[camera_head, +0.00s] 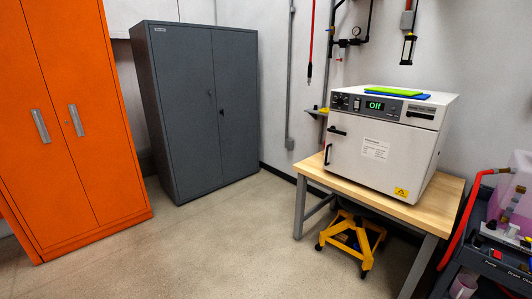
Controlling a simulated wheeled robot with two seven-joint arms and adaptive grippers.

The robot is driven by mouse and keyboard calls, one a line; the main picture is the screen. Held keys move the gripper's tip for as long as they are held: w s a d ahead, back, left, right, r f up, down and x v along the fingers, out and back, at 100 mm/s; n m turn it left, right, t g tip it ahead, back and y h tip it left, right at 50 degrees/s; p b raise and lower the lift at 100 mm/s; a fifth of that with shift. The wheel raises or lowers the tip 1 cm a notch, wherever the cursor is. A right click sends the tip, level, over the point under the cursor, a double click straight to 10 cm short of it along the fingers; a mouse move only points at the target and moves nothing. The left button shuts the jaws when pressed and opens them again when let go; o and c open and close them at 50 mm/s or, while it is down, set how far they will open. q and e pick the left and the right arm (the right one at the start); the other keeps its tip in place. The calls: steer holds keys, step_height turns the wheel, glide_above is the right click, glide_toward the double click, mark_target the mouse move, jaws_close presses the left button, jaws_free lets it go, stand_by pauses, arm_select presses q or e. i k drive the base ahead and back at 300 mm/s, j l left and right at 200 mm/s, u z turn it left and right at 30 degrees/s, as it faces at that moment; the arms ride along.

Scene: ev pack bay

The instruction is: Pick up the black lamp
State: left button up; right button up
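I cannot make out anything that is clearly a black lamp. A small black-framed fixture with a pale middle (408,49) hangs on the wall at the top right, below a grey box; it may be a lamp, but it is too small to tell. Neither of my grippers is in view.
A white oven (390,147) reading "Off" stands on a wooden bench (440,204), with green and blue sheets (397,92) on top. A dark cart (480,258) is at right. Orange (70,120) and grey (190,110) cabinets stand left. Middle floor is clear.

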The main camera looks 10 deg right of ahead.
mark_target(410, 42)
steer(key=i+j+z, duration=0.15)
steer(key=i, duration=0.8)
steer(key=i+j+z, duration=0.1)
steer(key=i+z, duration=0.25)
steer(key=i+j+z, duration=0.35)
steer(key=i, duration=0.2)
steer(key=i+j+z, duration=0.25)
steer(key=z, duration=0.2)
steer(key=i+j+z, duration=0.7)
steer(key=j, duration=0.15)
steer(key=j+z, duration=0.3)
steer(key=i+j+z, duration=0.1)
steer(key=j+z, duration=0.15)
steer(key=j, duration=0.3)
